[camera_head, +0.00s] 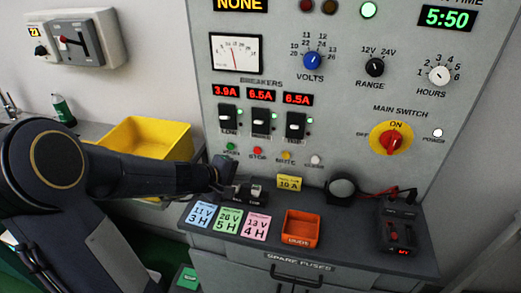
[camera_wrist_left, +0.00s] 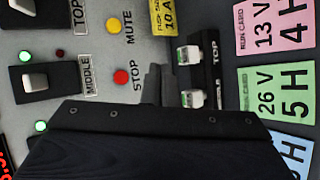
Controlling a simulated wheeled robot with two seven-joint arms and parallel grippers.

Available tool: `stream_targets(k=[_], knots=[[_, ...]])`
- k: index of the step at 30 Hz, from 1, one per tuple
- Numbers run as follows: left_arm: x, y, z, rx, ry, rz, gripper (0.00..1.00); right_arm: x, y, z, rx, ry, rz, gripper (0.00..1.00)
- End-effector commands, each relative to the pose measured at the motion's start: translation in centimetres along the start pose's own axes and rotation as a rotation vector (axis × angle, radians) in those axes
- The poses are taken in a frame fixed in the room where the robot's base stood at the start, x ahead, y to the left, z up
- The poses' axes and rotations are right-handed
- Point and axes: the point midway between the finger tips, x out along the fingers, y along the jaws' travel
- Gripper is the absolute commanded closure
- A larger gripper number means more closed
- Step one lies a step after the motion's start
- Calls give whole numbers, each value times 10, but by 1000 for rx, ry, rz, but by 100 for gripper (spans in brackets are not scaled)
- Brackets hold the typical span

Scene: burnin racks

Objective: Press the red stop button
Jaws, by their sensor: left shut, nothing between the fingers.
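The red stop button (camera_head: 258,151) is on the grey panel below the breaker switches, between a green button (camera_head: 230,147) and a yellow one (camera_head: 286,155). In the left wrist view the red button (camera_wrist_left: 121,77), labelled STOP, shows uncovered. My left gripper (camera_head: 224,178) is shut and empty, below and left of the red button in the head view. Its dark fingers (camera_wrist_left: 154,86) show beside the STOP label in the wrist view, apart from the button in the picture. Whether they touch the panel cannot be told. My right gripper is not in view.
Fuse holders (camera_head: 256,191), coloured run cards (camera_head: 228,220) and an orange bin (camera_head: 301,229) are on the ledge below. A yellow tray (camera_head: 140,137) is behind my left arm. Breaker switches (camera_head: 261,121) stick out above the buttons. A red main switch (camera_head: 391,141) is further right.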

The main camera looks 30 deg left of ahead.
Motion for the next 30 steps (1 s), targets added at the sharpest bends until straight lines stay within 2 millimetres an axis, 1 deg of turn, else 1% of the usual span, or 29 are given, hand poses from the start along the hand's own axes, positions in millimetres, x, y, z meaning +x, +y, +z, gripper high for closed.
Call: stream_targets(k=[8, 20, 24, 30], knots=[[4, 5, -3, 0, -2, 0, 100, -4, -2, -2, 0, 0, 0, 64], [40, 34, -30, 0, -2, -2, 100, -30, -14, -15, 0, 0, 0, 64], [53, 39, -38, 2, -2, 0, 100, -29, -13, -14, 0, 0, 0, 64], [60, 44, -43, 2, -2, 0, 100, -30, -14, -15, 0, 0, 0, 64]])
